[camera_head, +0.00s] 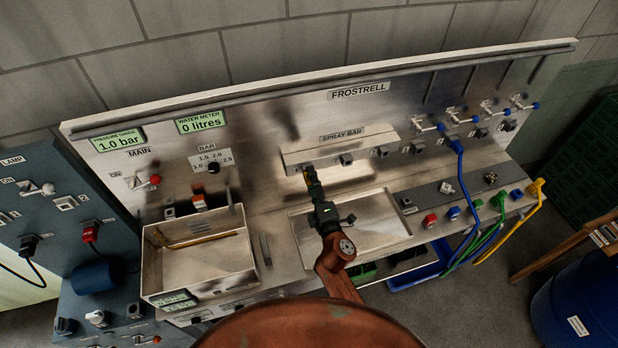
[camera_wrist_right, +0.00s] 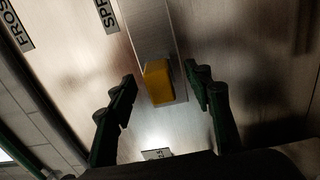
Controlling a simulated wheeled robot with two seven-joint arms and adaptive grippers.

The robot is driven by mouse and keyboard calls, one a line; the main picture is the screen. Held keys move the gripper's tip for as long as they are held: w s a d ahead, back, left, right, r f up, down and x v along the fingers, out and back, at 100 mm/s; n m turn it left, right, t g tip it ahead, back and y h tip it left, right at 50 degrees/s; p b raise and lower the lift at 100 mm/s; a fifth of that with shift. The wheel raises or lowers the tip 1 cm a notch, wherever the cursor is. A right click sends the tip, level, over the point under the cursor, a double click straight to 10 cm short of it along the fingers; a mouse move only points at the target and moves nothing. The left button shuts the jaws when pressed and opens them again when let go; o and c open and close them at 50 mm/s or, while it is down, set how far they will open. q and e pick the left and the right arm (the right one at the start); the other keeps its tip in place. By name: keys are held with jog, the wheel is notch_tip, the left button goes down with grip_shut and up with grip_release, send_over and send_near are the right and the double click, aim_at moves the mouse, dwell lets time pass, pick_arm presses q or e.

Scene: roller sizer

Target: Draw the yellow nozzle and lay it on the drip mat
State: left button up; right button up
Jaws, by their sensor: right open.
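The yellow nozzle (camera_wrist_right: 158,82) sits at the end of the metal spray bar in the right wrist view. My right gripper (camera_wrist_right: 160,77) is open, with one dark green finger on each side of the nozzle and a visible gap to both. In the head view my right gripper (camera_head: 310,178) is at the left end of the spray bar (camera_head: 364,153) and largely hides the nozzle. A dark grey flat strip (camera_head: 465,194) on the bench at the right may be the drip mat; I cannot tell for sure. My left gripper is not in view.
An open metal box (camera_head: 250,262) with a rod in it stands left of my right arm. A light recessed panel (camera_head: 375,222) lies under the bar. Blue, green and yellow hoses (camera_head: 520,222) hang at the right.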

grip_shut()
dwell(0.7)
jog(key=shift+s, duration=0.15)
jog(key=shift+p+v, duration=0.3)
jog(key=shift+v, duration=2.6)
